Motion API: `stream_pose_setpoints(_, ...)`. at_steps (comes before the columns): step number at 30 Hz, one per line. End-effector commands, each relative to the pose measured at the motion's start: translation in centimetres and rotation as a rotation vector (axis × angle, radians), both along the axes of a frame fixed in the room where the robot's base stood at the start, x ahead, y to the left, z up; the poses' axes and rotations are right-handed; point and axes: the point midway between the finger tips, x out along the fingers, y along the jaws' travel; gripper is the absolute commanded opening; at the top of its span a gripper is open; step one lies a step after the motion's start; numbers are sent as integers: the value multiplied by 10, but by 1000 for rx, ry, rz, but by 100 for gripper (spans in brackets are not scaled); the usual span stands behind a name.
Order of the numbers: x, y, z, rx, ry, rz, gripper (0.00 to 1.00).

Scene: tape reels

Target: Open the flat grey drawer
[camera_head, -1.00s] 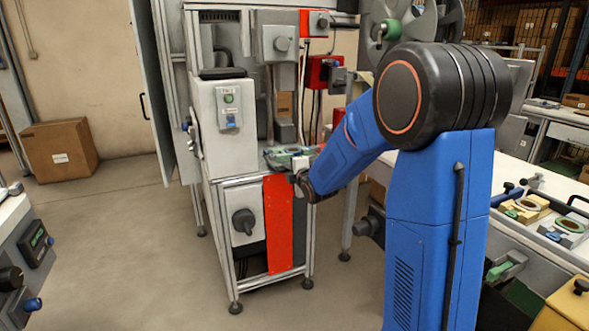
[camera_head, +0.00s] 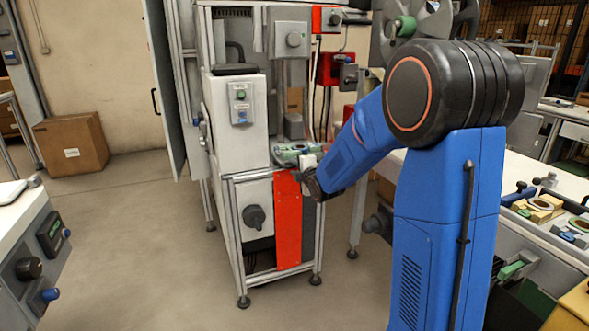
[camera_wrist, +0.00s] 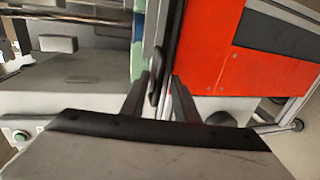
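The flat grey drawer (camera_head: 277,158) is at the front of the machine in the head view, at worktop height, with green parts on top. In the wrist view its grey front edge (camera_wrist: 150,32) runs up the picture, with a dark bar handle (camera_wrist: 157,88) on it. My gripper (camera_wrist: 159,78) has its two fingers on either side of the handle, with narrow gaps showing, so it looks open around it. In the head view my wrist hides most of the gripper. How far out the drawer is cannot be told.
An orange-red panel (camera_head: 288,225) sits below the drawer, beside a white panel with a black knob (camera_head: 255,217).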

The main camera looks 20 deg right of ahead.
Motion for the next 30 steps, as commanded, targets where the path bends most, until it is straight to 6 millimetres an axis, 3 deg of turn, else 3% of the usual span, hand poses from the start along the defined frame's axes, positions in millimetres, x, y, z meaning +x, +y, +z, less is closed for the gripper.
stream_pose_setpoints(11,-12,-1,5,0,-4,0,28)
stream_pose_setpoints(30,-112,-4,27,-1,-4,-1,28)
